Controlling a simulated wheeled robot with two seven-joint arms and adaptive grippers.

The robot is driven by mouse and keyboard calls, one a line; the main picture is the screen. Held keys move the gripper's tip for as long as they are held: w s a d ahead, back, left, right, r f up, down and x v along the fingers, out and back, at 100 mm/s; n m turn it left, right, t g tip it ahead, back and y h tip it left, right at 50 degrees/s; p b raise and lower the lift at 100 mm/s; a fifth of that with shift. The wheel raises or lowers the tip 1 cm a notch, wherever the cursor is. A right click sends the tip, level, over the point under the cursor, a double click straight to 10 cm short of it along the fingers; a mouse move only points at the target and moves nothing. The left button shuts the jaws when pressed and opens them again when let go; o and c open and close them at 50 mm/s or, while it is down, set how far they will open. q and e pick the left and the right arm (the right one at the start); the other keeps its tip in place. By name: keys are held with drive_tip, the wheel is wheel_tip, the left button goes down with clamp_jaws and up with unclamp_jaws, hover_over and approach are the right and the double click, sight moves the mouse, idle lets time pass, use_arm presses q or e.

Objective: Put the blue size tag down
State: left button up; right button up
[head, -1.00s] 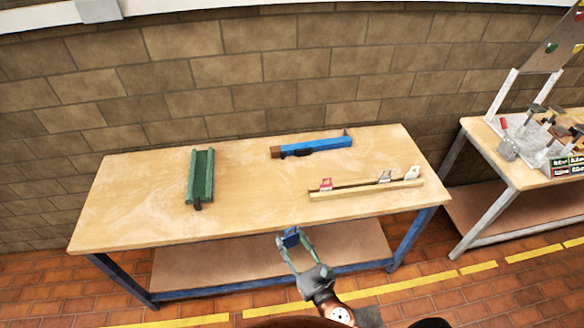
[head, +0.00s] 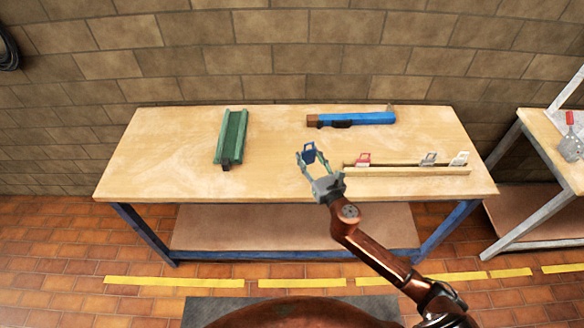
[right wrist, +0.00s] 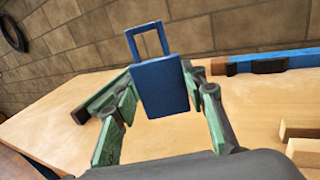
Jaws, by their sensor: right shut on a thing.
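The blue size tag (head: 309,152) is a small blue block with an open loop on top. My right gripper (head: 306,160) is shut on the blue size tag, and the tag shows upright between its fingers in the right wrist view (right wrist: 160,88). In the head view they appear over the wooden bench top (head: 270,190), left of the tag rail. I cannot tell the exact height of the tag over the bench. My left gripper is not in view.
A wooden rail (head: 410,171) holds a red tag (head: 363,159), a grey tag (head: 428,159) and a white tag (head: 459,158). A green channel (head: 231,138) lies at left, a blue tool (head: 352,119) at the back. Bare bench lies between the green channel and the gripper.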

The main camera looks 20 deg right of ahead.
drive_tip(key=w+a+f+b, duration=0.1)
drive_tip(key=f, duration=0.1)
drive_tip(key=w+a+f+b, duration=0.1)
drive_tip(key=a+f, duration=0.1)
drive_tip(key=w+a+f, duration=0.1)
drive_tip(key=f, duration=0.1)
drive_tip(key=shift+w+a+b, duration=0.15)
drive_tip(key=shift+w+b, duration=0.1)
drive_tip(key=shift+b, duration=0.15)
drive_tip(key=f, duration=0.1)
drive_tip(key=f+b, duration=0.2)
drive_tip(key=f, duration=0.1)
drive_tip(key=shift+w+a, duration=0.2)
drive_tip(key=shift+w, duration=0.05)
drive_tip(key=shift+r, duration=0.2)
drive_tip(key=shift+f, duration=0.15)
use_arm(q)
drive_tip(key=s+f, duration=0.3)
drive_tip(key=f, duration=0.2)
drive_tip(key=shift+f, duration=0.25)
use_arm(e)
drive_tip(key=o, duration=1.1)
